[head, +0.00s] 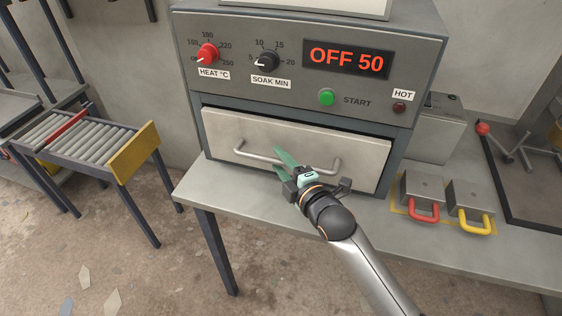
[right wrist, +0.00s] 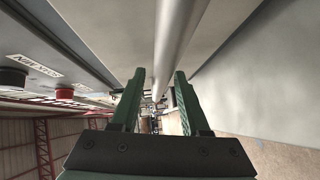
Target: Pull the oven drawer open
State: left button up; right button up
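The oven drawer (head: 232,133) is a pale grey front panel low in the grey oven. A dark gap shows along its top edge; I cannot tell how far out it stands. Its bar handle (head: 245,156) runs across the front. My right gripper (head: 281,163) is at the handle, its green fingers pointing left along the bar. In the right wrist view the fingers (right wrist: 158,82) are apart, and the handle bar (right wrist: 180,45) runs through the space between and beyond them. I see no clear grip on it. My left gripper is not in view.
The oven panel has a red heat knob (head: 207,54), a black soak knob (head: 268,61), a green start button (head: 327,97) and a display (head: 347,59) reading "OFF 50". Two padlock-like blocks (head: 422,187) stand right on the bench (head: 235,188). A roller conveyor (head: 82,139) is at left.

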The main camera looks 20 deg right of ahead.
grip_shut()
dwell(1.2)
